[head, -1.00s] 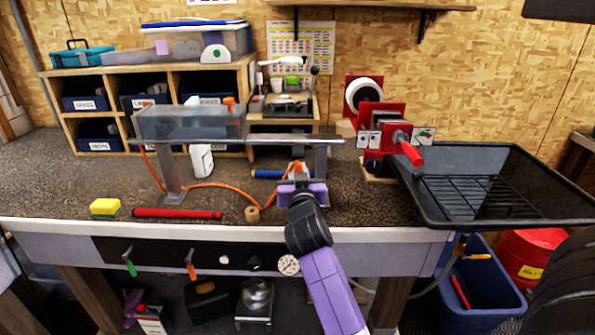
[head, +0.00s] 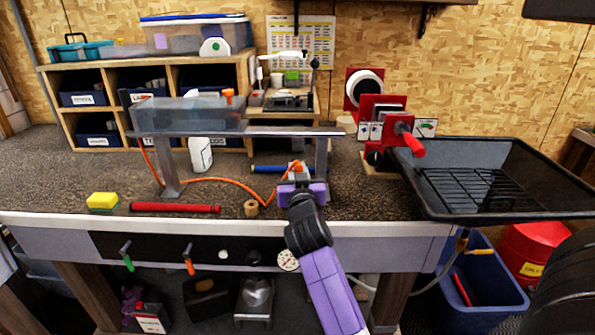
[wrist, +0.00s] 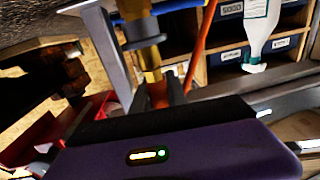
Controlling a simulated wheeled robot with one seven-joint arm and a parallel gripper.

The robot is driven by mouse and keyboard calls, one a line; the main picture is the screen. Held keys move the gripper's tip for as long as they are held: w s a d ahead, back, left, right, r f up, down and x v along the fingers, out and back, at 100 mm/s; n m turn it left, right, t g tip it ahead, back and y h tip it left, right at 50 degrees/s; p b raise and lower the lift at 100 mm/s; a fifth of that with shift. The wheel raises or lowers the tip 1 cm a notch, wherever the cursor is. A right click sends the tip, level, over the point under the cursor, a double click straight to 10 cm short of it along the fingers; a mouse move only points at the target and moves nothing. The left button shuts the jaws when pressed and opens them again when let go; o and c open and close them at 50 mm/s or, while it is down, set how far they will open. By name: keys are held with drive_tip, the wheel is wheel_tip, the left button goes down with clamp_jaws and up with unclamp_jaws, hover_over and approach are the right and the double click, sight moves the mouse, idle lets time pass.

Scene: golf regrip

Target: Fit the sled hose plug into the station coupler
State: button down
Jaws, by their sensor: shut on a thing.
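My gripper (head: 301,186) is low over the bench, under the right end of the clear-covered sled (head: 190,118). It is shut on an orange-and-brass piece, apparently the hose plug (wrist: 155,93), between the dark fingers in the wrist view. The orange hose (head: 222,182) runs from the sled's left side along the bench to the gripper. In the wrist view a brass fitting with a grey collar (wrist: 142,42), possibly the station coupler, lines up just beyond the fingertips. I cannot tell whether plug and fitting are joined. A blue tube (head: 268,169) lies left of the gripper.
The sled's right post (head: 321,168) stands close beside my gripper. A red grip (head: 175,208), a tape roll (head: 251,208) and a sponge (head: 102,201) lie near the front edge. A red vise (head: 385,125) and black tray (head: 520,206) are at right.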

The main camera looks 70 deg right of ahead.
drive_tip(key=shift+f, duration=0.15)
drive_tip(key=c, duration=1.2)
unclamp_jaws()
drive_tip(key=shift+c, duration=0.2)
drive_tip(key=shift+s+a, duration=0.1)
drive_tip(key=shift+a, duration=0.05)
drive_tip(key=b+v, duration=0.2)
drive_tip(key=v, duration=0.5)
drive_tip(key=shift+a, duration=0.25)
drive_tip(key=shift+s, duration=0.1)
